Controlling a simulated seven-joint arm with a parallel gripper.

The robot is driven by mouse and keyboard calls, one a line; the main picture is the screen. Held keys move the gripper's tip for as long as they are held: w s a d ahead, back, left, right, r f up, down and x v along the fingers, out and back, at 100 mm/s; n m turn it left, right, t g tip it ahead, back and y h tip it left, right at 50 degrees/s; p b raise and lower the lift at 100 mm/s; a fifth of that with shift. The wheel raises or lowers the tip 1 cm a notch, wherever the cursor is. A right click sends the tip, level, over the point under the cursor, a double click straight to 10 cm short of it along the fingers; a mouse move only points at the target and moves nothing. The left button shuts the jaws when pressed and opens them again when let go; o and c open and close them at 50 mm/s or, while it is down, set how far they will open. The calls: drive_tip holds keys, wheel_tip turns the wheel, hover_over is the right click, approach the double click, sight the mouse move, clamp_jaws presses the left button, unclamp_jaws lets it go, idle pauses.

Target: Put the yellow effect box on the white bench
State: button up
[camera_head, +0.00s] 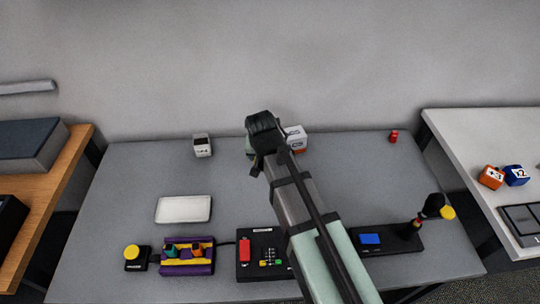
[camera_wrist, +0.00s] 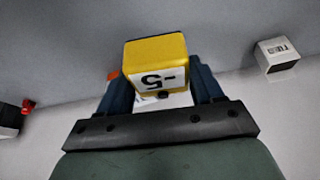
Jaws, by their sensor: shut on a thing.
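The yellow effect box (camera_wrist: 155,55) is in my gripper (camera_wrist: 160,82) in the wrist view, between the two dark blue fingers. Its front face has a white label with a black "-5", upside down in this view. In the head view my arm's end is over the back middle of the grey table and hides the box and the fingers. The white bench (camera_head: 455,145) is at the right of the head view, apart from the grey table.
The white bench holds an orange box (camera_head: 491,177), a blue box (camera_head: 516,175) and a grey device (camera_head: 522,222). The grey table (camera_head: 110,215) has a white box (camera_head: 202,146), a white pad (camera_head: 184,209), a small red thing (camera_head: 394,136) and a front row of devices. A joystick (camera_head: 432,208) stands at right.

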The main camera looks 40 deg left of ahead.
drive_tip(key=shift+r, duration=0.4)
